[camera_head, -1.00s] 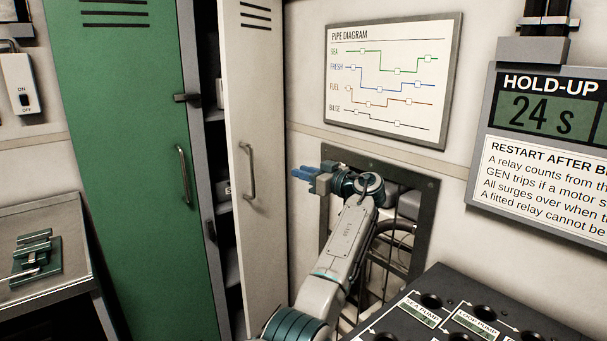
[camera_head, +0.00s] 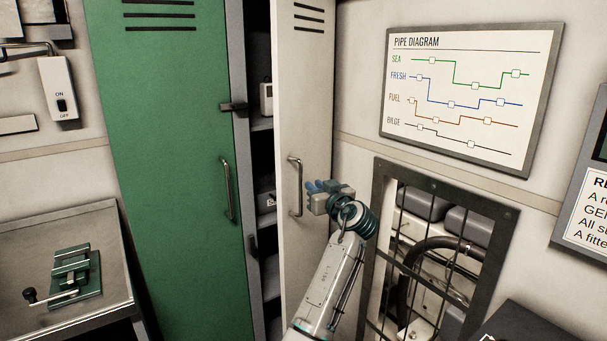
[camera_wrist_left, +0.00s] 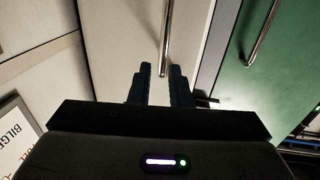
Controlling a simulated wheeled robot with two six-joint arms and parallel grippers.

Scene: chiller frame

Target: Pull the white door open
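The white door (camera_head: 303,95) stands ajar, with dark locker space showing between it and the green door (camera_head: 170,130). Its upright metal bar handle (camera_head: 296,187) faces me and also shows in the left wrist view (camera_wrist_left: 166,35). My left gripper (camera_head: 314,187), with blue fingertips, is just right of the handle in the head view. In the left wrist view my left gripper (camera_wrist_left: 160,72) has its two dark fingers apart, with the handle's near end lined up between their tips. I cannot tell whether they touch it. My right gripper is not in view.
Right of the white door is a framed barred opening (camera_head: 440,260) with pipes behind it, below a pipe diagram board (camera_head: 465,95). A bench (camera_head: 40,235) with a green clamp device (camera_head: 76,275) stands at left. Shelves with items show inside the locker.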

